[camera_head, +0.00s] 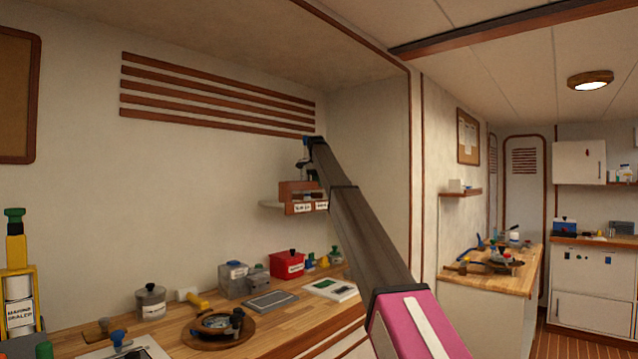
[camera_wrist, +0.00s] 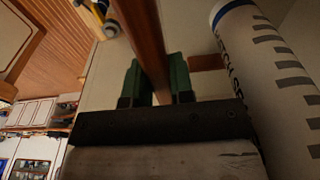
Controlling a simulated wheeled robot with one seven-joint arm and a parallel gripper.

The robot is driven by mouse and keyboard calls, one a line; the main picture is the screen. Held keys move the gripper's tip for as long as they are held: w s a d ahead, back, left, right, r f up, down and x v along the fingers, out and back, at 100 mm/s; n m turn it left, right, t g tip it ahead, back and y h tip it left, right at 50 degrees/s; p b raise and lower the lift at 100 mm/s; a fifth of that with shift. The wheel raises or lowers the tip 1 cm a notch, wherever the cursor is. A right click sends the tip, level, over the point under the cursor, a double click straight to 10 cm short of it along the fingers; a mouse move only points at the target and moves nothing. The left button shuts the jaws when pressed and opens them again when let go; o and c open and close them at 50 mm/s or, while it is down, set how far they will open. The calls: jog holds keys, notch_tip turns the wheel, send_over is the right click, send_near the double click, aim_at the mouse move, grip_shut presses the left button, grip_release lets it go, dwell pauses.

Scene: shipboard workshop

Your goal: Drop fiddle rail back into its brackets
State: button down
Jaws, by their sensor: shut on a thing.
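In the wrist view a long reddish-brown wooden bar, the fiddle rail (camera_wrist: 141,30), runs between the two green fingers of my gripper (camera_wrist: 156,84). The fingers are shut on it. In the head view my gripper (camera_head: 304,160) is small and dark, at the far end of my arm, just above the small wall shelf (camera_head: 270,204). I cannot make out the rail's ends there, or tell whether it touches the shelf. The brackets cannot be made out in either view.
A white cylinder with a blue rim and dark lettering (camera_wrist: 265,75) stands close right of my gripper in the wrist view. Below, the wooden workbench (camera_head: 190,335) holds a red box (camera_head: 287,264), a grey box and a jar.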

jog(key=shift+f, duration=0.25)
jog(key=c, duration=0.9)
grip_release()
jog(key=r, duration=0.7)
jog(key=s+r, duration=0.1)
jog(key=r, duration=0.2)
jog(key=shift+a+r, duration=0.3)
jog(key=shift+a, duration=0.1)
